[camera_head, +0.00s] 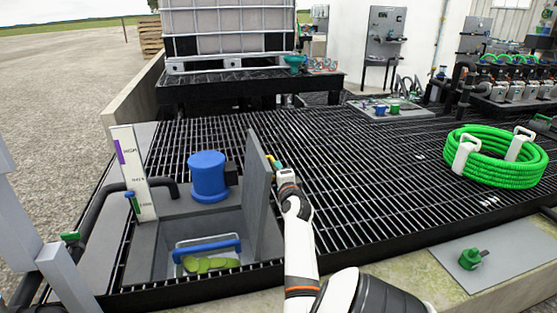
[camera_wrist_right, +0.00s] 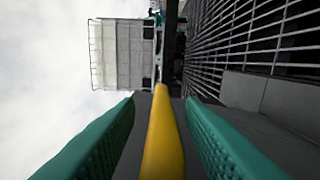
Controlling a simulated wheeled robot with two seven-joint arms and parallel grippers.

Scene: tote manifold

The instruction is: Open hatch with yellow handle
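The hatch (camera_head: 263,195) is a grey panel standing upright, raised on the right side of an open grey pit (camera_head: 153,262) in the grated deck. Its yellow handle (camera_head: 270,160) shows only as a small bit near the top in the head view. In the right wrist view the yellow handle (camera_wrist_right: 162,140) runs lengthwise between the green finger pads. My right gripper (camera_head: 277,166) is at the handle on the panel's right side. Its fingers (camera_wrist_right: 160,125) are apart, with a visible gap on each side of the handle. My left gripper is not in view.
Inside the pit are a blue bar (camera_head: 207,248) and a yellow-green object (camera_head: 210,265). A blue-capped cylinder (camera_head: 208,178) and a white gauge board (camera_head: 134,172) stand beside it. A green hose coil (camera_head: 500,160) lies right. The grating (camera_head: 370,170) between is mostly clear.

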